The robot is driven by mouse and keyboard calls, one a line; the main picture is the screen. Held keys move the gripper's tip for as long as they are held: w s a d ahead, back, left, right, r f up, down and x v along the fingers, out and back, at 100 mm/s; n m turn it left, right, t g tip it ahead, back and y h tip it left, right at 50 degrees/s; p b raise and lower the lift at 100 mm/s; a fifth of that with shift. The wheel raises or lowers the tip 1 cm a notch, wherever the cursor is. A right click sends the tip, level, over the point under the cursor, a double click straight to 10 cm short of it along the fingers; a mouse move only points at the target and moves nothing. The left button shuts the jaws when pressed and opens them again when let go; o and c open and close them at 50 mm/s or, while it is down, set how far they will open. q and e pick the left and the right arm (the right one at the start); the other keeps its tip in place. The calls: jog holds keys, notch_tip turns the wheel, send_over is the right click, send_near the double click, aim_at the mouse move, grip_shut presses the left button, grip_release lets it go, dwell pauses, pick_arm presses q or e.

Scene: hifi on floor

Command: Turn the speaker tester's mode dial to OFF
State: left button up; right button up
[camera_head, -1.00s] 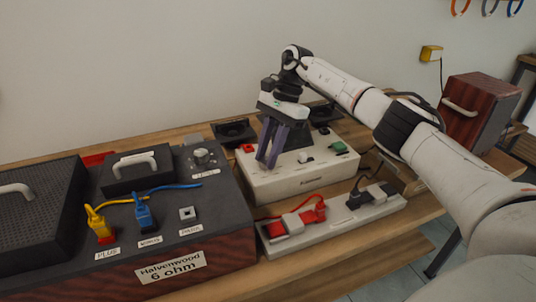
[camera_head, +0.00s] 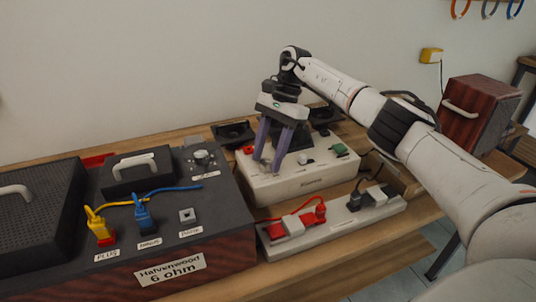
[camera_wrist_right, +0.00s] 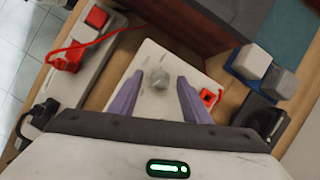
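The speaker tester (camera_head: 290,187) is a low white box on the bench, in the middle of the head view. A grey knob (camera_wrist_right: 160,80), apparently the mode dial, stands on its top in the right wrist view. My right gripper (camera_head: 270,168) points down over the tester's left part with purple fingers. In the right wrist view the open fingers (camera_wrist_right: 156,98) lie on either side of the knob, with gaps and no visible contact. In the head view the fingers largely hide that knob, and its setting is not readable. My left gripper is out of view.
A dark speaker-like unit labelled Halvenwood 6 ohm (camera_head: 215,245) with yellow and blue plugs stands left. A power strip (camera_head: 335,222) with red and black plugs lies in front of the tester. Small black speakers (camera_head: 234,132) sit behind. A green switch (camera_head: 339,149) is at the tester's right.

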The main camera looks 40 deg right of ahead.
jog(key=p+v, duration=0.2)
jog(key=v, duration=0.8)
jog(key=shift+r, duration=0.2)
dwell(0.4)
